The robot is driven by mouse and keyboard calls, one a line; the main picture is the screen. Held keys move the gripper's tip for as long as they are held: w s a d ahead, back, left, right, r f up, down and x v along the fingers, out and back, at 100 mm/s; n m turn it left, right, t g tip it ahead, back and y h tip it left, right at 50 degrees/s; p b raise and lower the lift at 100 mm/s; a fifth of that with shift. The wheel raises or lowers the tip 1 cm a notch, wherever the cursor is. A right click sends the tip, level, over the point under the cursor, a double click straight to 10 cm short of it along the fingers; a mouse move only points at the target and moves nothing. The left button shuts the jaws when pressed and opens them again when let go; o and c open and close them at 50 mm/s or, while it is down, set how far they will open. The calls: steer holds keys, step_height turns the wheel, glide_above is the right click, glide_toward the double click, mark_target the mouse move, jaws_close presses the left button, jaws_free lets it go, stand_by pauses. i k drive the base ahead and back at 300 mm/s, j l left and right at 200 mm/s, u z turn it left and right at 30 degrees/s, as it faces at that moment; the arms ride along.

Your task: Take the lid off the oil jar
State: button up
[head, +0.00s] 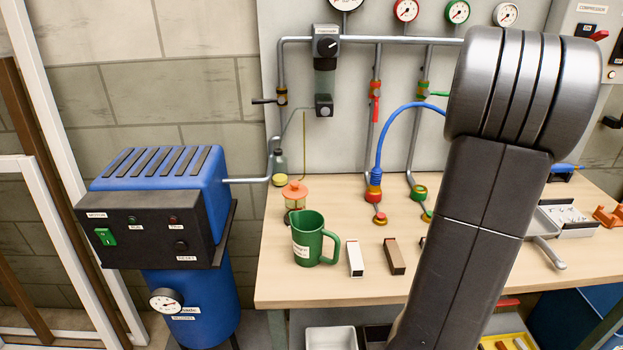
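The oil jar (296,203) looks like the small clear jar with pale yellowish contents at the back left of the wooden workbench (330,285). Its orange lid (294,189) with a small knob sits on top of it. The lower part of the jar is partly hidden by the green jug in front. My gripper is out of view. Only my dark arm shows, rising across the right half of the picture, well to the right of the jar.
The green jug (308,238) stands right in front of the jar. A small grey-green bottle (279,168) stands behind it. A white block (354,258) and a brown block (394,256) lie to the right. The blue compressor (165,170) is at left. Pipes and a blue hose (380,145) stand behind.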

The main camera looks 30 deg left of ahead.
mark_target(295, 191)
steer(key=i+u, duration=0.1)
steer(key=u, duration=0.35)
steer(key=i+u, duration=0.15)
steer(key=u, duration=1.1)
